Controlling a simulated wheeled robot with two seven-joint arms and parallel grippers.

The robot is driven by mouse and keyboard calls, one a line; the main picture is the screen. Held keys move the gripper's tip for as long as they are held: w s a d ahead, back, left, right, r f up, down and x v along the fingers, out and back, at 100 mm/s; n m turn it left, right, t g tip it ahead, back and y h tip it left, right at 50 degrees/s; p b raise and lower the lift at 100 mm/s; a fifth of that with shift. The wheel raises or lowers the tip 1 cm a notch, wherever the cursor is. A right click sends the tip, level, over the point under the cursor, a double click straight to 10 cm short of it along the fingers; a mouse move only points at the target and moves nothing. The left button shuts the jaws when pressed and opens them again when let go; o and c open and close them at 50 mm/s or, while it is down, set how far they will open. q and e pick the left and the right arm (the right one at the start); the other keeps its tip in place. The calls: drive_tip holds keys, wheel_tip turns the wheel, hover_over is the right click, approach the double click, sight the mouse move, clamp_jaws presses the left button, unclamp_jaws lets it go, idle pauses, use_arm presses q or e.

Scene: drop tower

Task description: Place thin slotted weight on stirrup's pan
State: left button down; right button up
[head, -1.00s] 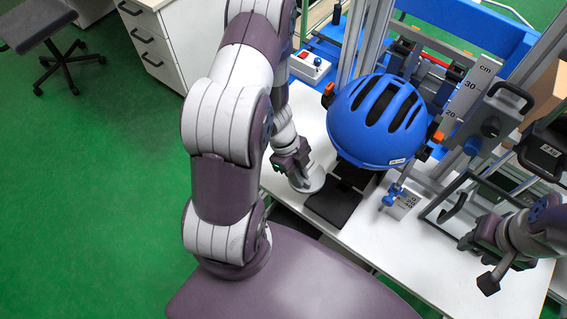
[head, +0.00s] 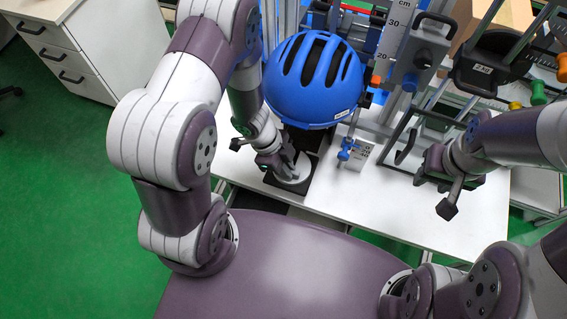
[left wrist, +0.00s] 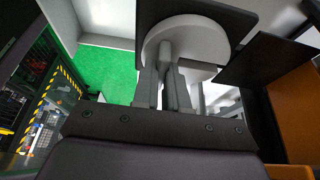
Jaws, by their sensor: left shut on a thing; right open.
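The blue helmet (head: 315,80) hangs in the tower. Below it a dark flat plate (head: 276,182) shows, perhaps the stirrup's pan; the helmet and my left arm hide much of it. My left gripper (head: 284,166) is shut on the upright stem of a pale grey round weight (head: 297,177). The disc overlaps the dark plate in the head view; I cannot tell whether they touch. In the left wrist view the fingers (left wrist: 165,85) grip the stem of the disc (left wrist: 200,38), beside a black plate (left wrist: 225,14). My right gripper (head: 436,188) is open and empty above the white table.
The white table (head: 370,212) is clear in front. A small blue clamp (head: 346,148) stands right of the helmet. A ruler scale (head: 395,30), a grey carriage with a black handle (head: 415,60) and frame bars rise behind. A drawer cabinet (head: 65,50) stands at the far left.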

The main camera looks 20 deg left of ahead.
use_arm(q)
drive_tip(key=c, duration=1.2)
unclamp_jaws()
drive_tip(key=shift+f, duration=0.1)
drive_tip(key=shift+o, duration=0.2)
